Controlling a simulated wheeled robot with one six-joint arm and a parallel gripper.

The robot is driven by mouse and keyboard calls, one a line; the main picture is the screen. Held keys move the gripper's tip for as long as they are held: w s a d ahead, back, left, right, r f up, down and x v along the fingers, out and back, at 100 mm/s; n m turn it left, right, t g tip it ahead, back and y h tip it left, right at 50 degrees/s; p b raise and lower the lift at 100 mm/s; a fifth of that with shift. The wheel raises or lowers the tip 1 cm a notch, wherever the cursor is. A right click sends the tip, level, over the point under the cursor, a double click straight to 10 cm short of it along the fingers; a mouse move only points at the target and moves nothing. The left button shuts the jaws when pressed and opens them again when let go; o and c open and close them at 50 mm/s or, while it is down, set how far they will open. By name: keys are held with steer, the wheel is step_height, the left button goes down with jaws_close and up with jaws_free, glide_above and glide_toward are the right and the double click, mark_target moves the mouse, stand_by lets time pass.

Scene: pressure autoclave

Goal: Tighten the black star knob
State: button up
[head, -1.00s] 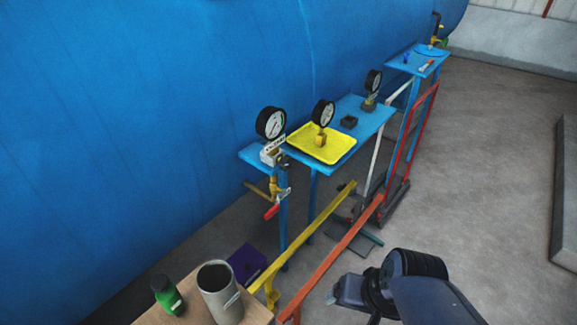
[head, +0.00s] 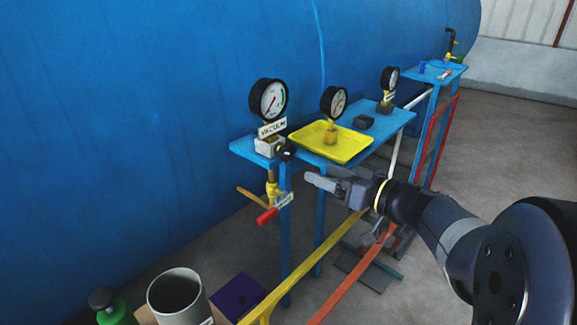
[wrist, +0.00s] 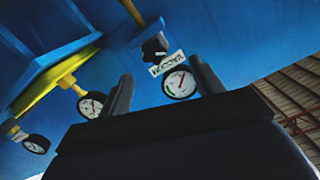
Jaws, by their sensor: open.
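The black star knob (head: 286,151) sits on the white block under the vacuum gauge, at the left end of the blue shelf. It also shows in the wrist view (wrist: 153,47), beyond the fingertips. My gripper (head: 324,180) is open and empty, in front of the shelf, right of and a little below the knob, and apart from it. In the wrist view its two fingers stand apart, with the VACUUM gauge (wrist: 180,82) between and beyond them. That gauge (head: 269,99) stands upright above the knob in the head view.
A yellow tray (head: 355,152) with a brass-based gauge (head: 334,102) lies right of the knob. A red-handled valve (head: 267,216) hangs below the knob. Yellow (head: 305,272) and orange (head: 345,277) rails run below my arm. The blue tank (head: 130,110) stands behind.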

mark_target(289, 150)
steer(key=shift+t, duration=0.5)
steer(key=x, duration=0.3)
steer(key=p+x, duration=0.1)
steer(key=x, duration=0.3)
steer(key=w+d+x, duration=0.1)
steer(key=x, duration=0.3)
steer(key=shift+r, duration=0.25)
steer(key=shift+c, duration=0.5)
steer(key=c, duration=0.9)
steer(key=shift+o, duration=0.2)
